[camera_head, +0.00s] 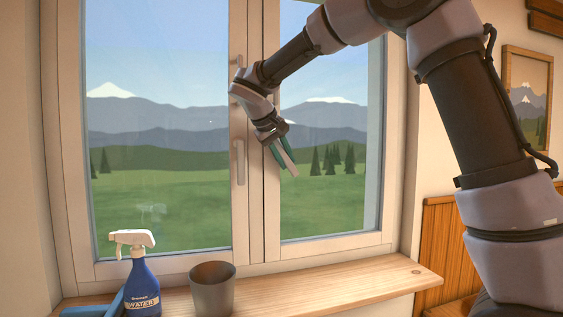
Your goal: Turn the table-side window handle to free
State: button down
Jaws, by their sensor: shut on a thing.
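My gripper (286,162) hangs in front of the right window sash (322,215), its fingers pointing down and slightly right. Its teal jaws are shut on a narrow pale piece, mostly hidden between them; I cannot tell what it is or whether it is a handle. A pale upright window handle (240,163) is on the middle stile, left of my gripper and apart from its fingers. Higher on the same stile is another pale upright fitting (236,73), partly hidden by my wrist.
A wooden sill (345,283) runs below the window. On it stand a blue spray bottle (142,288) with a white head and a grey cup (212,290). A blue object (93,309) lies left of the bottle. The sill's right part is clear. A framed picture (527,95) hangs at right.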

aim_at(292, 162)
jog(key=h, duration=0.1)
jog(key=d+r+n+t+h, duration=0.1)
jog(key=h, duration=0.1)
jog(key=t+h, duration=0.1)
jog(key=h, duration=0.1)
jog(key=shift+w+d+r, duration=0.2)
jog(key=shift+r, duration=0.2)
jog(key=shift+w+d+r+n+t+h, duration=0.1)
jog(key=shift+d+r+n+t+h, duration=0.1)
jog(key=shift+r+n+t+h, duration=0.7)
jog(key=shift+d+r+n+t+h, duration=0.25)
jog(key=shift+t+h, duration=0.45)
jog(key=shift+h, duration=0.6)
jog(key=shift+r, duration=0.15)
jog(key=c, duration=0.7)
grip_release()
jog(key=shift+a, duration=0.1)
jog(key=v, duration=1)
jog(key=shift+a, duration=0.25)
